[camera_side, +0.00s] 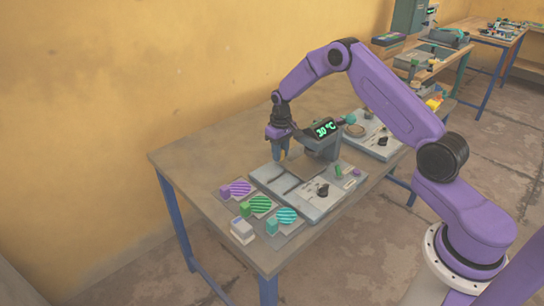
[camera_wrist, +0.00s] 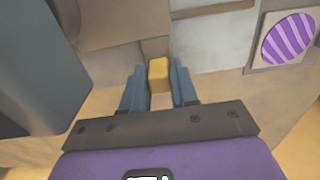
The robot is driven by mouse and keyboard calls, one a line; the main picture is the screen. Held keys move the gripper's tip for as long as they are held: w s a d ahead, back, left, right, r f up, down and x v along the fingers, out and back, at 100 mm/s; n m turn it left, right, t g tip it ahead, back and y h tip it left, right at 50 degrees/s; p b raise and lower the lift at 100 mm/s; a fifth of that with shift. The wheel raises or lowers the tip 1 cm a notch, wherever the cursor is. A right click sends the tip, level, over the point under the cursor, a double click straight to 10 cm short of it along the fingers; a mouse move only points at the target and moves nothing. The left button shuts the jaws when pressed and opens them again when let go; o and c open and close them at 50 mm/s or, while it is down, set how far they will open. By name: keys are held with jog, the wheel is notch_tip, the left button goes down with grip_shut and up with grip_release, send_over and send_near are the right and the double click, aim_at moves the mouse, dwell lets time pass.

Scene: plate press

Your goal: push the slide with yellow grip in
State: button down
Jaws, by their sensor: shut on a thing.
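The yellow grip (camera_wrist: 159,75) of the slide sits between the two blue-grey fingers of my gripper (camera_wrist: 158,90) in the wrist view. The fingers are shut on it, one on each side. In the side view my gripper (camera_side: 280,153) points down at the back left edge of the grey press (camera_side: 308,200), and the grip is barely visible beneath the fingers. The brownish slide plate (camera_wrist: 122,22) shows beyond the grip in the wrist view. How far the slide sits in the press is hard to tell.
A display (camera_side: 325,129) reading 30 °C stands on the press head. Striped purple (camera_side: 240,188), green (camera_side: 260,204) and teal (camera_side: 287,216) discs lie on tiles at the front, by a small white block (camera_side: 242,231). A second grey panel (camera_side: 372,135) stands behind. The table's left part is clear.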

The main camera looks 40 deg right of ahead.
jog(key=c, duration=1)
grip_release()
jog(key=shift+o, duration=0.2)
jog(key=shift+r, duration=0.1)
notch_tip(320, 180, up, 17)
jog(key=shift+r, duration=0.15)
